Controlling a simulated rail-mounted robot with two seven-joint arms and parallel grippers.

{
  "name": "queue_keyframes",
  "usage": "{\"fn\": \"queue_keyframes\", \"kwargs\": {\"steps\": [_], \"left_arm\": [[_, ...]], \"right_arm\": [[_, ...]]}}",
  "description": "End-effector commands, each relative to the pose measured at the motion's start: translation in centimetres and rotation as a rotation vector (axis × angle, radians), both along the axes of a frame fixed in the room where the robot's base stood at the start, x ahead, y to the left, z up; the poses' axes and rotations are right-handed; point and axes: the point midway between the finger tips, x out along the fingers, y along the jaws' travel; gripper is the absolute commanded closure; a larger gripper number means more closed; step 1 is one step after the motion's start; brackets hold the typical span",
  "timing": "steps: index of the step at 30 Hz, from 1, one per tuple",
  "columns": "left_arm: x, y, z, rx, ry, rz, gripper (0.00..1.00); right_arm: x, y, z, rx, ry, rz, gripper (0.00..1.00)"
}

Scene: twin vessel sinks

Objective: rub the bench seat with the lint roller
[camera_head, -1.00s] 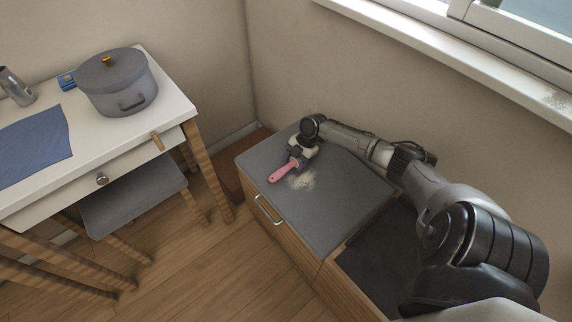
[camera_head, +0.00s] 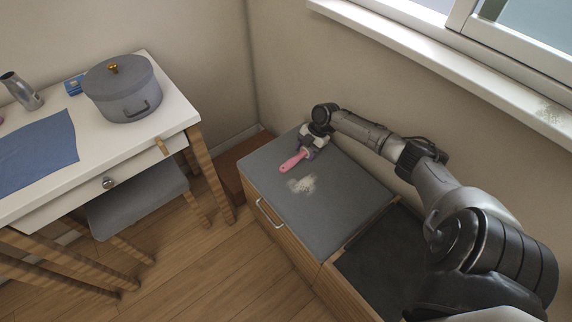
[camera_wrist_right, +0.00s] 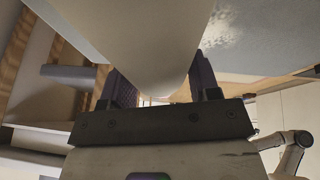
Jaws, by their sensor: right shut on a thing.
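The bench seat (camera_head: 340,205) is a grey padded top on a wooden base, right of centre in the head view. A pale, crumbly patch (camera_head: 303,186) lies on it near its left side. My right gripper (camera_head: 310,145) is over the back left part of the seat, shut on the pink lint roller (camera_head: 293,162). The roller's pink end points toward the lower left, just behind the patch. I cannot tell whether it touches the seat. In the right wrist view a pale rounded shape (camera_wrist_right: 165,65) fills the space between the fingers (camera_wrist_right: 163,93). My left gripper is not in view.
A white table (camera_head: 150,135) at left holds a grey lidded pot (camera_head: 122,92), a blue cloth (camera_head: 38,150) and a metal vessel (camera_head: 22,91). A grey stool (camera_head: 140,200) is under it. Wall and window sill (camera_head: 450,75) bound the bench behind.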

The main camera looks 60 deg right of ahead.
Motion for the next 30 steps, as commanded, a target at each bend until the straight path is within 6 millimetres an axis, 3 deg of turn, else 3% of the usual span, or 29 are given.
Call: {"fn": "queue_keyframes", "kwargs": {"steps": [3,9,30], "left_arm": [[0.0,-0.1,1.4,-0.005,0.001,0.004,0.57],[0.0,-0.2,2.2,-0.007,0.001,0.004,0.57],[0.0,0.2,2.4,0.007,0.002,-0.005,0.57]], "right_arm": [[0.2,0.1,1.5,0.000,0.000,0.003,0.66],[0.3,0.3,2.5,0.000,0.000,0.005,0.66],[0.4,0.3,2.8,0.000,0.000,0.006,0.66]]}}
